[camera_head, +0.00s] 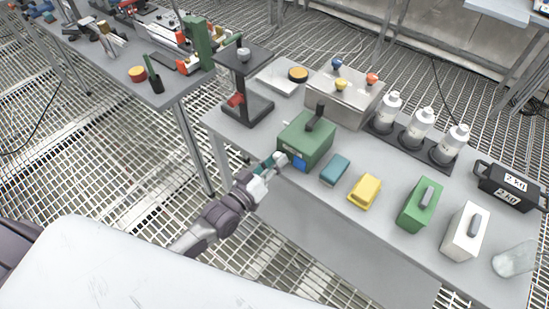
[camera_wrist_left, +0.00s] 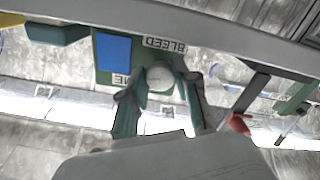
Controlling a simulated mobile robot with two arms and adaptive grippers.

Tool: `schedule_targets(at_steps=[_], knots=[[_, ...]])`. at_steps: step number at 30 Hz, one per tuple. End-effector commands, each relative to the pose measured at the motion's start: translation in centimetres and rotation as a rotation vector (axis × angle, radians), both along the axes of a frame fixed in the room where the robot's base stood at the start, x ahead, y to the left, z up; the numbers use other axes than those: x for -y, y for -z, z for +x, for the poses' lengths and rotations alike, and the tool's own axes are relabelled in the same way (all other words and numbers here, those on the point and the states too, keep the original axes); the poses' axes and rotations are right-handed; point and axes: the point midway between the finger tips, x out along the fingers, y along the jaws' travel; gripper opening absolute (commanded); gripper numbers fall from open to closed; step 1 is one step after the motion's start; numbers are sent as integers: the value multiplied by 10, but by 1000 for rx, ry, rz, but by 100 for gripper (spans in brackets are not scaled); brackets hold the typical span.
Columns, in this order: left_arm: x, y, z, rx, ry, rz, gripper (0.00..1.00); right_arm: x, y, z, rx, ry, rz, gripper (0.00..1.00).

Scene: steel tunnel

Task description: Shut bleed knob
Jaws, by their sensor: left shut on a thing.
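A green box (camera_head: 310,140) with a black handle on top and a blue panel (camera_head: 299,162) on its front stands on the grey table. In the left wrist view its front appears upside down, with a BLEED label (camera_wrist_left: 163,44) by a pale round knob (camera_wrist_left: 160,79). My left gripper (camera_head: 275,164) is at the left end of that front face. In the left wrist view its two fingers (camera_wrist_left: 160,88) lie on either side of the knob, shut on it. The knob's turn angle cannot be read. My right gripper is not in view.
A teal block (camera_head: 335,170) and a yellow block (camera_head: 366,190) stand just right of the green box. A black stand with a red part (camera_head: 236,100) is behind left. White bottles (camera_head: 418,128) are in a black rack farther back. Open grating lies left of the table.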

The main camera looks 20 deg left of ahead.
Motion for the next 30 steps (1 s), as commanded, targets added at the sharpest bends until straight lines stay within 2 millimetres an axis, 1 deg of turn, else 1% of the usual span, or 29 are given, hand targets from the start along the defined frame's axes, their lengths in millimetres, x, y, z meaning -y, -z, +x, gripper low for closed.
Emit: schedule_targets(at_steps=[1,6,12,18,30], knots=[[0,-2,0,13,-1,36,0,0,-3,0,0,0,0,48],[-1,-1,0,54,-1,146,0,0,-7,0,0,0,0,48],[-1,-1,1,86,-1,237,0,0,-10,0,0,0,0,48],[0,0,0,103,0,284,0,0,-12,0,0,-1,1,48],[-1,0,0,108,0,298,0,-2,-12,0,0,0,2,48]])
